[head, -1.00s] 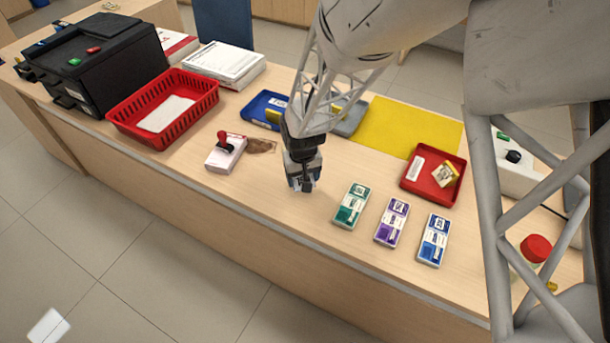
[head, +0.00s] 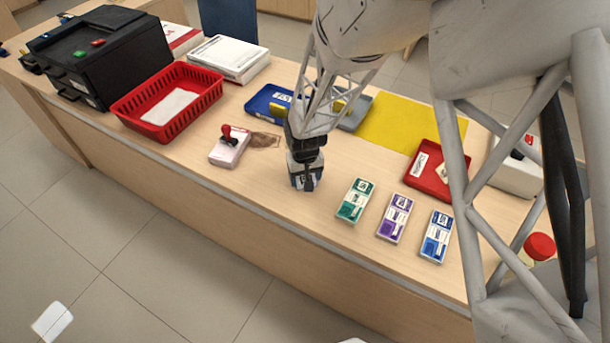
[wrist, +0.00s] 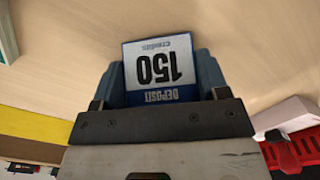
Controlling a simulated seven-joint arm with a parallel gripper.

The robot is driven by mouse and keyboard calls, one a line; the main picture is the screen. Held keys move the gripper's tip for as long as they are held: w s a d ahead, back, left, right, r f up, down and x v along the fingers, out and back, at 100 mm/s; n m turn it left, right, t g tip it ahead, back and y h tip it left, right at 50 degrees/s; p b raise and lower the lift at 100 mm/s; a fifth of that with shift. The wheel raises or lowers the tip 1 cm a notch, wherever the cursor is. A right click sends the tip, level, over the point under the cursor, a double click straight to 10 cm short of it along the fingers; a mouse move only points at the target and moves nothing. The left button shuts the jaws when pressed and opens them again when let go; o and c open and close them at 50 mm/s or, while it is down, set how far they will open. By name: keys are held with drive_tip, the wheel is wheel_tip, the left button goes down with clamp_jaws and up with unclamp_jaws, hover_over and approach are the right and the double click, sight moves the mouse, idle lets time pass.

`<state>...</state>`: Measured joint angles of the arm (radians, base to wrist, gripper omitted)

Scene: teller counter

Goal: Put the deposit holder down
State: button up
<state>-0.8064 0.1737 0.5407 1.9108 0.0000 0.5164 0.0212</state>
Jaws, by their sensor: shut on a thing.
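The deposit holder (wrist: 160,62) is a small blue-edged piece with a white label reading "150 credits" and "DEPOSIT", upside down in the wrist view. My gripper (wrist: 160,85) is shut on it, with a blue-grey finger on each side. In the head view my gripper (head: 306,178) points down at the middle of the counter (head: 270,180), left of the green holder. The holder is mostly hidden by the fingers there. I cannot tell whether its lower end touches the counter.
Green (head: 356,201), purple (head: 395,218) and blue (head: 436,237) holders lie in a row to the right. A stamp on a box (head: 228,150) is to the left. Behind are a blue tray (head: 262,103), a yellow mat (head: 400,122) and a red tray (head: 427,178). Bare counter surrounds the gripper.

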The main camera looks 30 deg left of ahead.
drive_tip(key=shift+f, duration=0.15)
drive_tip(key=o, duration=0.9)
wheel_tip(320, 180, up, 12)
drive_tip(key=shift+r, duration=0.15)
idle(0.5)
idle(0.8)
